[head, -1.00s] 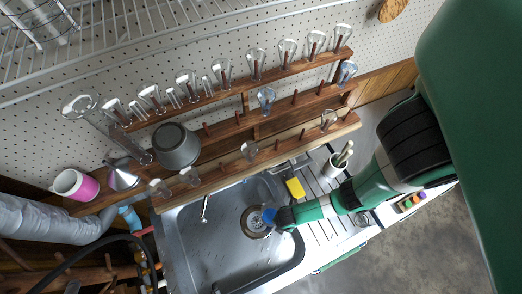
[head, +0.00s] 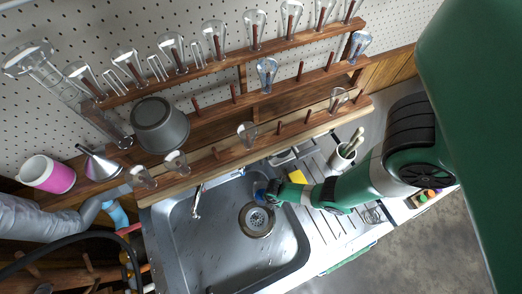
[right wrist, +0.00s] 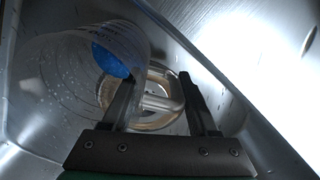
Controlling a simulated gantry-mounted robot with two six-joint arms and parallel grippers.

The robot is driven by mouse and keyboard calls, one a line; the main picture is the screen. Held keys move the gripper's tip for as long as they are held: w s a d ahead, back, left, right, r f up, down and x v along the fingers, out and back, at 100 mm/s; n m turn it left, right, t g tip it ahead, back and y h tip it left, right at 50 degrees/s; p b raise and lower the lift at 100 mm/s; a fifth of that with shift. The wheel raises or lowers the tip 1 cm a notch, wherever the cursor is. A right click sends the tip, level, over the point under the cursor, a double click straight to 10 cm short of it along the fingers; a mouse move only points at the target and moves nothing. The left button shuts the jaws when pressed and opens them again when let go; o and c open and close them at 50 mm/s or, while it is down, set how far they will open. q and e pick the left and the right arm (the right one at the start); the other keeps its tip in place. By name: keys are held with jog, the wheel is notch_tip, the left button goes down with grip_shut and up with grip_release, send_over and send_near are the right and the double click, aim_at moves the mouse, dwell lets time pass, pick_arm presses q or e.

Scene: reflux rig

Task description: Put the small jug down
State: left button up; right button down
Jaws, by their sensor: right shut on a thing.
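The small jug (right wrist: 62,82) is clear, with printed marks, droplets on its wall and something blue at its far end. In the right wrist view it lies tilted on the left, beside my right gripper (right wrist: 162,98). The jaws are shut on a clear bar that looks like its handle. In the head view the jug shows as a small blue patch (head: 259,192) at my right gripper (head: 268,192), over the sink's back part. I cannot tell whether it touches the sink (head: 195,255). My left gripper is not in view.
The drain (head: 257,220) lies just in front of the jug, and the tap (head: 196,203) is to its left. A yellow sponge (head: 297,177) and a ribbed drainboard (head: 335,222) are on the right. Wooden peg racks (head: 210,165) with glassware stand behind. The front of the sink is clear.

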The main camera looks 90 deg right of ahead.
jog(key=shift+f, duration=0.1)
jog(key=shift+f, duration=0.15)
jog(key=shift+c, duration=0.8)
grip_release()
notch_tip(320, 180, up, 12)
jog(key=p, duration=1.1)
jog(key=shift+r, duration=0.2)
